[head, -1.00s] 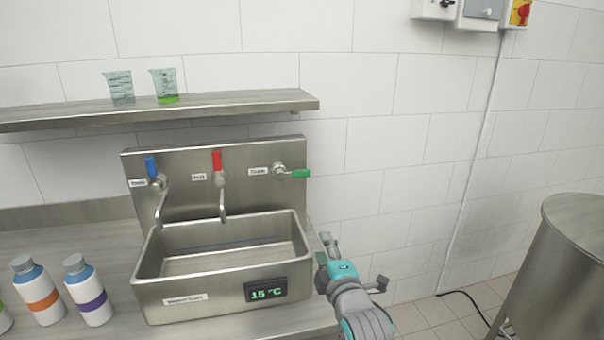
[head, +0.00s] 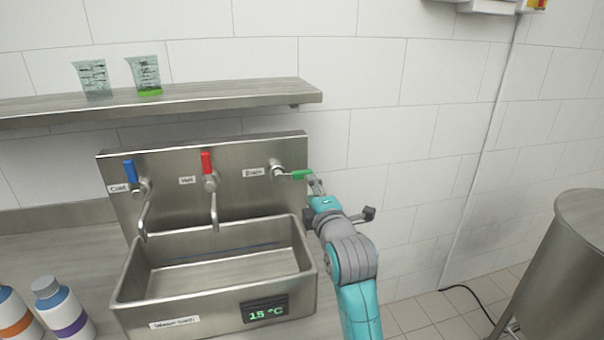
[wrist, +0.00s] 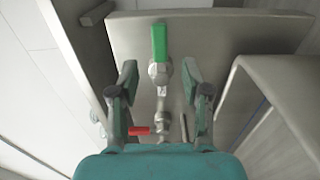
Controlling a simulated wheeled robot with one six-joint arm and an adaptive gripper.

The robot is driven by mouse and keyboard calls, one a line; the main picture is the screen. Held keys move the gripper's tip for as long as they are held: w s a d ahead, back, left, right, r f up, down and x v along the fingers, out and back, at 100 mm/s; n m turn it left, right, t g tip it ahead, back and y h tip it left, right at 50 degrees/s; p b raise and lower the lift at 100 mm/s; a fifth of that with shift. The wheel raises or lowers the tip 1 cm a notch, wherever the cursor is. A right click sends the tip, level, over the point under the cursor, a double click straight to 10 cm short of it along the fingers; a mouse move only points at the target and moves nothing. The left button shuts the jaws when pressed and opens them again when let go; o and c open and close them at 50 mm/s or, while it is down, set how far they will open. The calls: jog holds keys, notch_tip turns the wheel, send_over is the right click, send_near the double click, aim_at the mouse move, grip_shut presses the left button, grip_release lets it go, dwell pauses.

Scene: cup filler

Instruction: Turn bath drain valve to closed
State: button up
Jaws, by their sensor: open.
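The drain valve has a green lever handle (head: 301,174) that points sideways to the right from its metal body (head: 277,168), beside the label "Drain" on the steel back panel. My gripper (head: 316,184) is at the handle's right end, just below it in the head view. In the wrist view the green handle (wrist: 159,43) shows ahead of my gripper (wrist: 157,80), centred between its two fingers. The fingers are spread apart with nothing held. Whether a finger touches the handle cannot be told.
The steel bath (head: 215,275) stands below and left of my gripper, its display reading 15 °C. The blue cold lever (head: 130,172) and red hot lever (head: 206,163) stand upright. A shelf (head: 220,95) with two beakers is above. A steel drum (head: 570,265) stands at right.

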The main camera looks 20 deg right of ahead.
aim_at(303, 178)
jog(key=w, duration=0.8)
jog(key=shift+w, duration=0.4)
grip_shut()
